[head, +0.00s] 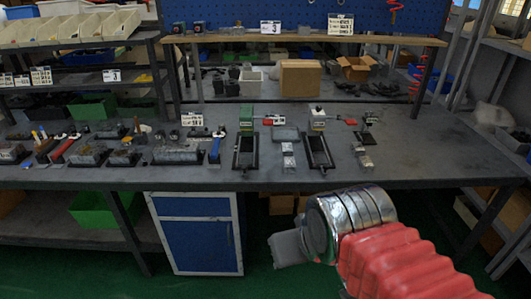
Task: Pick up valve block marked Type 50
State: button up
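Several metallic blocks lie on the grey workbench (420,170). One small silver block (289,160) stands between two black trays, and another silver block (364,158) sits right of the trays. More blocks lie to the left, including a wide silver one (178,154) and a grey one (90,154). No Type 50 marking is legible on any block, so I cannot tell which one it is. My gripper (280,249) is at lower centre, in front of the bench edge and apart from all blocks. Its fingers are too unclear to show whether it is open.
Two black trays (245,152) (319,152) stand mid-bench, with green-topped fixtures (246,118) behind. Tools and small parts crowd the left. A blue cabinet (197,232) is under the bench. The bench's right part is mostly clear. A shelf with cardboard boxes (300,77) is behind.

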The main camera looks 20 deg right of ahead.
aim_at(287, 148)
jog(key=u, duration=0.5)
jog(key=i, duration=1.45)
jog(key=u, duration=0.1)
